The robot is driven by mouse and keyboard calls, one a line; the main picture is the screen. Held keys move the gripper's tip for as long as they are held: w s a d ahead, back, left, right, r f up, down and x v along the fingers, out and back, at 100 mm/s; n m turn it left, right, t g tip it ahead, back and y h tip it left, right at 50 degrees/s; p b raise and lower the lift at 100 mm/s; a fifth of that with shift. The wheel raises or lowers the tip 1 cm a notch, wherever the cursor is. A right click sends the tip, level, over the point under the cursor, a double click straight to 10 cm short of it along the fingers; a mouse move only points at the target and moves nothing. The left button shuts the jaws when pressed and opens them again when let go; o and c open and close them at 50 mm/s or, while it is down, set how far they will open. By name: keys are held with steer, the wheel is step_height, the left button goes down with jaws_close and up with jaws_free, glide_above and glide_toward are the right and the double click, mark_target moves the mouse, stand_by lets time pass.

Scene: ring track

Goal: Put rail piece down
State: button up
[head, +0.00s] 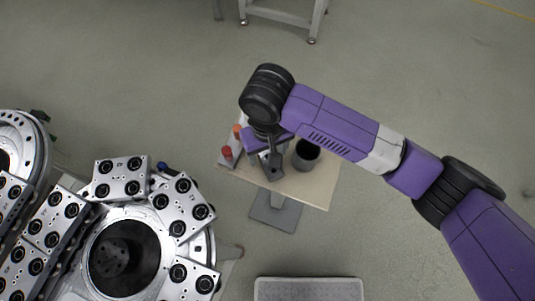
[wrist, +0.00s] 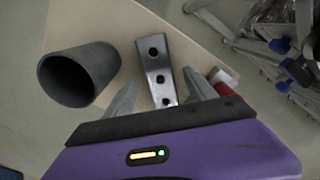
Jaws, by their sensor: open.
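In the head view my gripper (head: 270,172) is over the small table (head: 318,193), and my wrist hides most of the bar.
A dark grey cup (head: 306,154) stands right of my gripper in the head view; it also shows in the wrist view (wrist: 80,75). A red-topped item (head: 227,153) and an orange one (head: 237,131) stand left. A metal ring track (head: 187,222) with plates fills the lower left.

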steer(key=shift+f, duration=0.5)
jaws_close()
steer(key=shift+r, duration=0.1)
